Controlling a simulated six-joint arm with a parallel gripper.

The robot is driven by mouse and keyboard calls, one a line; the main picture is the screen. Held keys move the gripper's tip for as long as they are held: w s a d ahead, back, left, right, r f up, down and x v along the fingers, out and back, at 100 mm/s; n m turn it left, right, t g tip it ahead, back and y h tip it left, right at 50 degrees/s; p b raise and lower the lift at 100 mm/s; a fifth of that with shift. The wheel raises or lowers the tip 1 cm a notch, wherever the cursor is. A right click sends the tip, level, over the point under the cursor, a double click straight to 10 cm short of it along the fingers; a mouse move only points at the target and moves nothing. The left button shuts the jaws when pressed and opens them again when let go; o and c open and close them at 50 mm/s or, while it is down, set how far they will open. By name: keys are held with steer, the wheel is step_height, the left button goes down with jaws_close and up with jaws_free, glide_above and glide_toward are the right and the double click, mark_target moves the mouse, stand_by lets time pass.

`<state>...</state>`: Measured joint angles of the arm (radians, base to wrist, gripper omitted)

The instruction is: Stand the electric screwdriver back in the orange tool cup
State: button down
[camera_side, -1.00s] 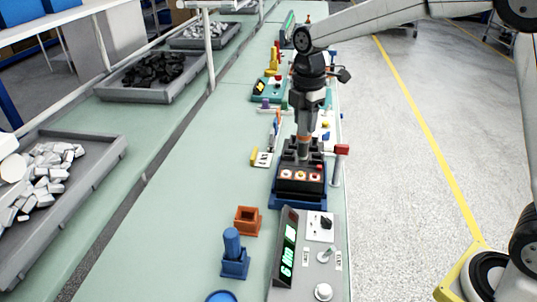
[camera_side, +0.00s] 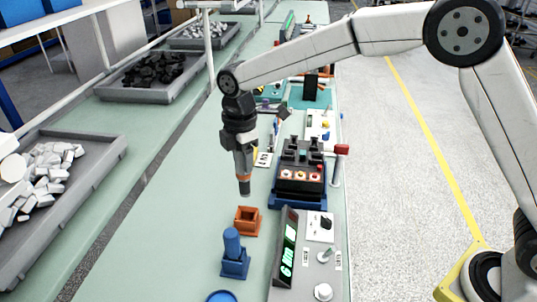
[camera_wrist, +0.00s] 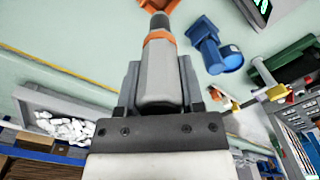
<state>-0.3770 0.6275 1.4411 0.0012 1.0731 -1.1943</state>
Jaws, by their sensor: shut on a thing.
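The electric screwdriver is a grey body with an orange ring and a dark end. In the side view the screwdriver (camera_side: 244,180) hangs about upright from my gripper (camera_side: 242,158), dark end down. The orange tool cup (camera_side: 247,221) is a square open holder on the green bench, just below that end; a gap shows between them. In the wrist view my gripper (camera_wrist: 158,85) is shut around the screwdriver (camera_wrist: 159,65). Only a strip of the orange cup (camera_wrist: 157,4) shows there, beyond the dark end, which partly hides it.
A blue holder with a blue cylinder (camera_side: 233,245) stands just in front of the cup. The black breaker block in its blue base (camera_side: 299,172) and a grey panel with a green display (camera_side: 290,245) are to the right. Bare bench (camera_side: 185,200) lies left.

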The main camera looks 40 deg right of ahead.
mark_target(245, 195)
steer(key=shift+a+f, duration=0.1)
steer(key=shift+f, duration=0.05)
stand_by(0.4)
steer(key=shift+f, duration=2.7)
steer(key=shift+f, duration=2.8)
stand_by(0.5)
steer(key=shift+c, duration=0.7)
jaws_free()
steer(key=shift+r, duration=0.1)
steer(key=shift+r, duration=3.85)
